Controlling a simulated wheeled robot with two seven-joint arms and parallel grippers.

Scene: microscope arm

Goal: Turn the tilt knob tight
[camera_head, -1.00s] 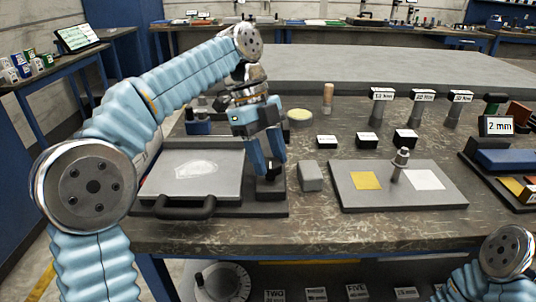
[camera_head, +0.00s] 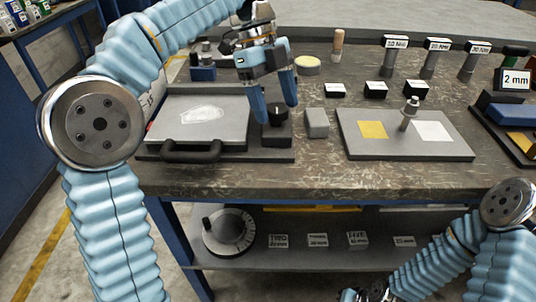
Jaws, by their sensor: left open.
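A black knob (camera_head: 277,114) stands upright on a dark base at the right end of the grey plate unit, which has a black handle in front. I take it for the tilt knob. My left gripper (camera_head: 277,112) points down at it, open, with one blue finger on each side of the knob. I cannot tell whether either finger touches it. My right gripper (camera_head: 366,295) is low at the bottom edge, mostly cut off, away from the bench top.
The grey plate (camera_head: 200,135) lies left of the knob. A grey block (camera_head: 317,123) stands close on its right. A flat board (camera_head: 400,148) with yellow and white squares and a metal post lies farther right. Labelled tools (camera_head: 430,62) stand behind. A shelf below holds a dial (camera_head: 230,232).

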